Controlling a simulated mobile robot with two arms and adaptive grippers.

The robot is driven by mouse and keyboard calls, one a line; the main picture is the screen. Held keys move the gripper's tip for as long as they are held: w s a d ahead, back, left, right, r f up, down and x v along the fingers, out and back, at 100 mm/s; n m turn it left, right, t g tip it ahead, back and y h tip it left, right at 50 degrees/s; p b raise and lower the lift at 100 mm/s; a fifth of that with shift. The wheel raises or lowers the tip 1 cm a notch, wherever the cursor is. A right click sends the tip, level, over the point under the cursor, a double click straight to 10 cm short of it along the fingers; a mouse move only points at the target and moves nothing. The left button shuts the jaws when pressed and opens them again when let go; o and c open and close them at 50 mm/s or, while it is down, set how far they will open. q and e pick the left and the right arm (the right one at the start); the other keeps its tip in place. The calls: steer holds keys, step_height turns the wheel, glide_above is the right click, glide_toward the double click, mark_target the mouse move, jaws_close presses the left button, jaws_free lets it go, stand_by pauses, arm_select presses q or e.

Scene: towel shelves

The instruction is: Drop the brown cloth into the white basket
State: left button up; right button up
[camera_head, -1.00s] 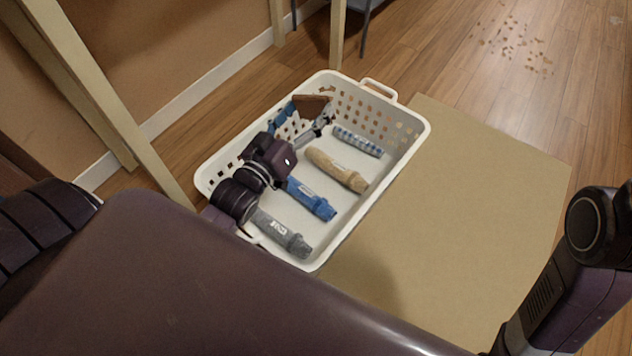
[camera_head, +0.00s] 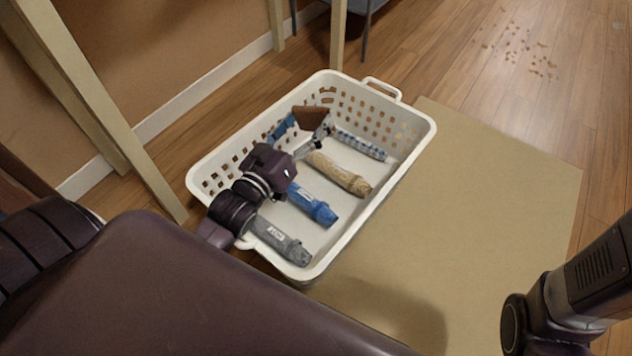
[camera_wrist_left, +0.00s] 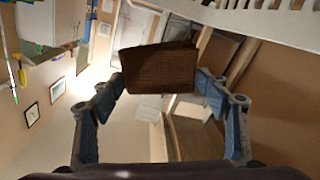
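The brown cloth (camera_head: 311,117) is at the far left part of the white basket (camera_head: 337,259) in the head view, apparently inside or just above the rim; its exact height is hard to tell. My left gripper (camera_head: 302,133) reaches over the basket's near left side and has the cloth between its fingertips. In the left wrist view the brown cloth (camera_wrist_left: 158,70) sits between the blue-padded fingers, which touch its two sides. A strip of the white basket (camera_wrist_left: 255,22) crosses the top right there. My right gripper is out of view.
In the basket lie rolled cloths: grey (camera_head: 281,242), blue (camera_head: 313,204), tan (camera_head: 338,173) and blue-white checked (camera_head: 360,144). A tan board (camera_head: 480,190) lies right of the basket. A wooden post (camera_head: 100,110) stands close on the left.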

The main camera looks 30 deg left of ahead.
arm_select(q)
steer(key=o, duration=0.5)
steer(key=shift+s, duration=0.15)
steer(key=s, duration=0.7)
steer(key=shift+s+a, duration=0.1)
steer(key=shift+a, duration=0.1)
